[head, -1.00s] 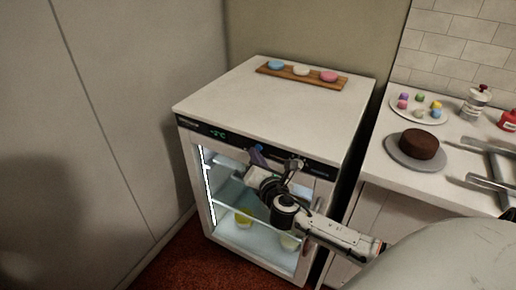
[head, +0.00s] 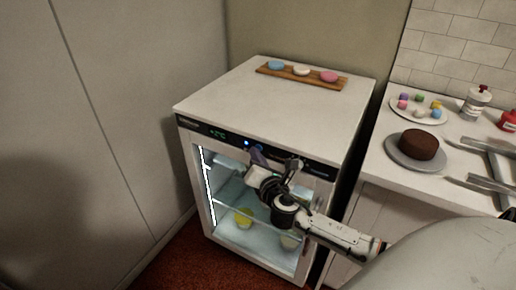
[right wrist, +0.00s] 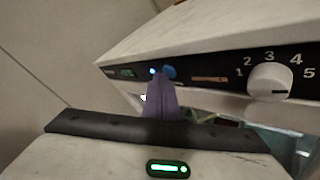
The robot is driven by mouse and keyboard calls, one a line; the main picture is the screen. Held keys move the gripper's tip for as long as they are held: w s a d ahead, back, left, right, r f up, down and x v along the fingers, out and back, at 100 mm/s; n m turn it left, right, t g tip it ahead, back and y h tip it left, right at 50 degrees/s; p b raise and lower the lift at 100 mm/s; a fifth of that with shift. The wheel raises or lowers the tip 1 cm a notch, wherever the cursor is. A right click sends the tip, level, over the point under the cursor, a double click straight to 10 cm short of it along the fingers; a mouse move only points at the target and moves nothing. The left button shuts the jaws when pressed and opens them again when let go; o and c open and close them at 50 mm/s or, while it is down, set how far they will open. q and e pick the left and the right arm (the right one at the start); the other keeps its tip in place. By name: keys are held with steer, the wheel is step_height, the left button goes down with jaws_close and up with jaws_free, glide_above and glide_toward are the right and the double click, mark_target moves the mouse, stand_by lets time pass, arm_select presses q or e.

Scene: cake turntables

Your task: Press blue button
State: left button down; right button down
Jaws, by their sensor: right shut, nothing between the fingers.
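The small blue button (right wrist: 169,72) is on the black control panel of a white glass-door fridge. A bright blue light (right wrist: 152,71) glows just left of it. In the head view, the light (head: 247,143) shows beside the green temperature display. My right gripper (head: 255,151) is in front of the panel, its purple fingers shut and empty. In the right wrist view, its fingertips (right wrist: 161,80) are just below the button and overlap its lower edge. I cannot tell whether they touch it. My left gripper is not in view.
A white dial (right wrist: 270,80) numbered 1 to 5 is on the panel's right. On the fridge top, a wooden board (head: 290,79) holds blue, cream and pink discs. A counter at the right holds a brown cake (head: 418,145) on a turntable. A wall stands at the left.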

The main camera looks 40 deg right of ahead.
steer(key=shift+s+a, duration=0.25)
steer(key=shift+a, duration=0.3)
steer(key=shift+a, duration=0.1)
steer(key=a, duration=0.1)
steer(key=s+a, duration=0.1)
steer(key=a, duration=0.1)
steer(key=s+a+p, duration=0.1)
steer(key=shift+a, duration=0.25)
steer(key=shift+f, duration=0.1)
stand_by(0.6)
